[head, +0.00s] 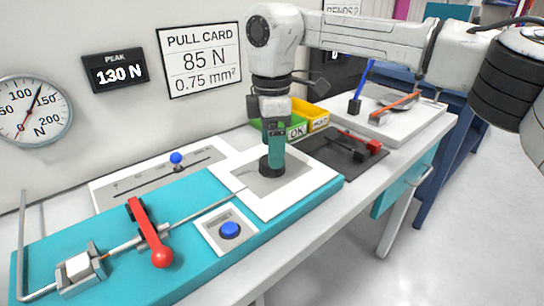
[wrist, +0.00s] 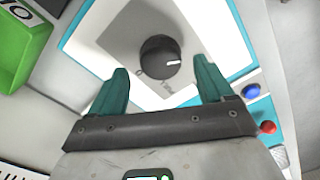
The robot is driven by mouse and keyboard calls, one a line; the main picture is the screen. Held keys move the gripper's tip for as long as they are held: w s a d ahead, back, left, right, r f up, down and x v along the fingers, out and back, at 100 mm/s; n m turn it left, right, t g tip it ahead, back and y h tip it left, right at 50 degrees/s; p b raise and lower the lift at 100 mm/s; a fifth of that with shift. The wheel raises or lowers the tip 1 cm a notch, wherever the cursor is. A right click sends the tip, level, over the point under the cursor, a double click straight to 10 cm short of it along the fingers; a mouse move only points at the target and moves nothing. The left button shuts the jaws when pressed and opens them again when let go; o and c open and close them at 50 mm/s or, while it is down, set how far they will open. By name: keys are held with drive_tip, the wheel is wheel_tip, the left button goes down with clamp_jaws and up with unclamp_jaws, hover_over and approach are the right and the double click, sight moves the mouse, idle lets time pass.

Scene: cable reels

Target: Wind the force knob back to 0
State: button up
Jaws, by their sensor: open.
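The force knob (wrist: 158,60) is a dark round knob on a grey plate with a white surround. Its white pointer mark points to the right in the wrist view; the scale marks beside it are too small to read. In the head view the knob (head: 266,167) sits on the white panel of the teal bench unit, partly hidden by my gripper. My gripper (head: 275,150) points down at the knob from above. In the wrist view my gripper (wrist: 161,72) is open, with one green finger on each side of the knob's image. I cannot tell whether they touch it.
A red lever (head: 148,232), a blue button (head: 230,230) and a blue-knobbed slider (head: 176,158) are on the left. Green (head: 270,127) and yellow (head: 314,116) bins stand behind. The dial gauge (head: 36,110) needle points between 100 and 150; the peak display (head: 115,71) reads 130 N.

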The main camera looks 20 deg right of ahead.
drive_tip(key=shift+f, duration=1.4)
drive_tip(key=c, duration=1)
